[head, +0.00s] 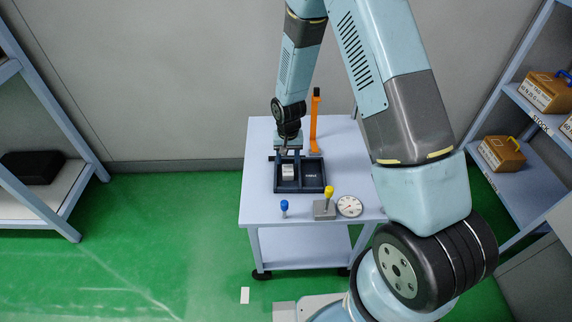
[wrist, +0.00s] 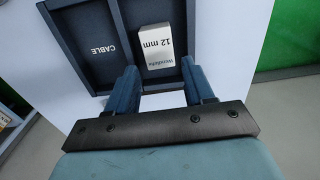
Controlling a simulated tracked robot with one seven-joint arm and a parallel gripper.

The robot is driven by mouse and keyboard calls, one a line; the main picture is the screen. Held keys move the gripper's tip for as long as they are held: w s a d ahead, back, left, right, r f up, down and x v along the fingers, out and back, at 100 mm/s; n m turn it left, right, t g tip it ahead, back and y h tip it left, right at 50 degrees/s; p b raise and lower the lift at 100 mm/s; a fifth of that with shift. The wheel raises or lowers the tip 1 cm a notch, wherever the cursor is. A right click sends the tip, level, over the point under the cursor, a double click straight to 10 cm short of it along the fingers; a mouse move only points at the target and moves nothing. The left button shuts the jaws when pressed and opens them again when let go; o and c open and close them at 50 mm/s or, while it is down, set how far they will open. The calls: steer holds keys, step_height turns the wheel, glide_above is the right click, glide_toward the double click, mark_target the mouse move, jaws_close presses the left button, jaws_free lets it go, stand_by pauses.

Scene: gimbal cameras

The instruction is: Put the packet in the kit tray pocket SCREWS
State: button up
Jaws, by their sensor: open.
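The dark kit tray (head: 317,187) lies on the table, and its near part shows in the wrist view (wrist: 98,82). The white packet (wrist: 155,42), printed "12 mm", rests in the pocket beside the one marked CABLE; it also shows in the left part of the tray in the head view (head: 288,173). No SCREWS label is readable; the packet covers part of its pocket's floor. My gripper (wrist: 159,66) is open, its fingers apart at the tray's edge close to the packet, not closed on it. In the head view my gripper (head: 290,152) is at the tray's far side.
The pale blue table (head: 258,190) also bears an orange post (head: 315,120), a blue knob (head: 284,206), a yellow-topped lever (head: 327,199) and a round dial (head: 349,206). Shelves stand left and right; the right one holds brown boxes (head: 502,153). The table's left strip is clear.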

steer(key=shift+r, duration=3.55)
step_height(320, 180, up, 14)
steer(key=r+t, duration=0.1)
glide_above(288, 168)
steer(key=d, duration=0.5)
steer(key=s+d+r+t, duration=0.1)
steer(key=s+d+r, duration=0.2)
steer(key=r, duration=0.3)
steer(key=s+d+r+t, duration=0.1)
steer(key=s+d+r, duration=0.2)
steer(key=r, duration=0.2)
steer(key=s+d+r+t, duration=0.1)
steer(key=s+d+r, duration=0.2)
steer(key=s+r, duration=0.3)
steer(key=s+d+r+t, duration=0.1)
steer(key=s+d+r, duration=0.3)
steer(key=s, duration=0.9)
step_height(288, 168, up, 3)
steer(key=shift+s+t, duration=0.25)
steer(key=shift+t, duration=0.05)
